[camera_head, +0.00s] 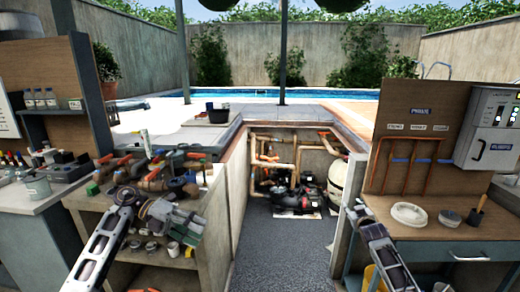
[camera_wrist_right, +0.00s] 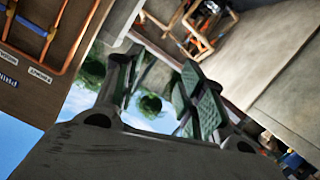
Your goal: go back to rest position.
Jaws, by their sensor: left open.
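My left gripper (camera_head: 178,220) is in the lower left of the head view, in front of the left workbench (camera_head: 205,200) with pipe fittings. It is open, and I see nothing held in it. My right gripper (camera_head: 358,213) is at the left edge of the right bench (camera_head: 440,232) in the head view. In the right wrist view its two fingers (camera_wrist_right: 160,85) stand apart with nothing between them.
Pipe fittings and valves (camera_head: 155,180) crowd the left bench. The right bench holds a white round dish (camera_head: 409,214), a small round tin (camera_head: 449,217) and a wooden-handled tool (camera_head: 477,212). Between the benches lies a pit with a black pump (camera_head: 297,199); its grey floor (camera_head: 283,250) is clear in front.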

